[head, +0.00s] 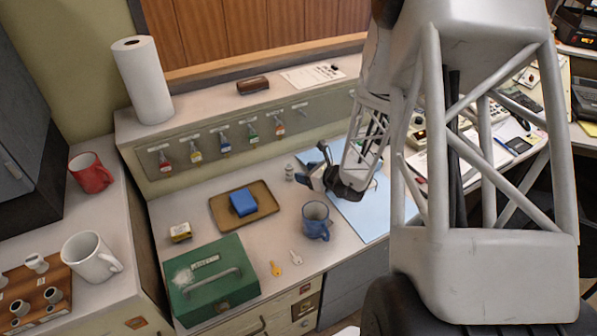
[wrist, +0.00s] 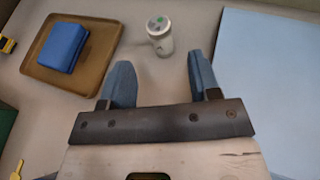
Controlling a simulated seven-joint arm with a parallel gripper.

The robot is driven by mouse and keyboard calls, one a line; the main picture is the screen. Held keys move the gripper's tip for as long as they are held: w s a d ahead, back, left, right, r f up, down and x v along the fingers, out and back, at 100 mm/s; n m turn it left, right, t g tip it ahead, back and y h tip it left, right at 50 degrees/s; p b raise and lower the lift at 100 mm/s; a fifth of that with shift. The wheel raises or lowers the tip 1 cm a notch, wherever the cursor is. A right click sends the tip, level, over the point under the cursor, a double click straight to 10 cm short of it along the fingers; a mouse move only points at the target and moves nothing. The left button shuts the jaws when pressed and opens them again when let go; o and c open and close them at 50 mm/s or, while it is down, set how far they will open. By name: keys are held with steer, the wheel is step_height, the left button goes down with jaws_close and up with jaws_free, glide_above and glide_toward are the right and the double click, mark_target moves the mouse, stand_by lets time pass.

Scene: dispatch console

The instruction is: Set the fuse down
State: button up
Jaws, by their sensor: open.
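The fuse (wrist: 160,38), a small white-grey cylinder with a green mark on its top, stands upright on the grey counter in the wrist view. It also shows in the head view (head: 290,173), small, just left of my gripper (head: 312,178). In the wrist view my gripper (wrist: 160,75) is open, with its two blue fingers apart and nothing between them. The fuse stands just beyond the fingertips, in line with the gap, and appears not to touch either finger.
A brown tray (head: 262,220) with a blue block (head: 243,202) lies left of the fuse. A blue mug (head: 317,221), green cash box (head: 205,302) and two keys stand nearer. A light blue mat (head: 362,218) lies right. A wooden rack (head: 65,277) with similar pieces stands far left.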

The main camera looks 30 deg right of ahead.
steer(key=shift+v, duration=1.85)
steer(key=shift+a, duration=0.1)
steer(key=s+a+r+n+g+y, duration=0.2)
steer(key=s+a+r+n+g, duration=0.2)
steer(key=a+r+n, duration=0.45)
steer(key=s+a+r+n+g+y, duration=0.2)
steer(key=s+a+r+n+g, duration=0.2)
steer(key=a+r+n, duration=0.5)
steer(key=s+a+r+n+g+h, duration=0.1)
steer(key=s+r+n+h, duration=0.3)
steer(key=s+r+n, duration=0.2)
steer(key=s+a+r+n+g+h, duration=0.1)
steer(key=s+a+r+n+h, duration=0.1)
steer(key=s+r+n+h, duration=0.3)
steer(key=s+r+n, duration=0.1)
steer(key=s+n, duration=0.2)
steer(key=s, duration=0.3)
steer(key=shift+a, duration=0.35)
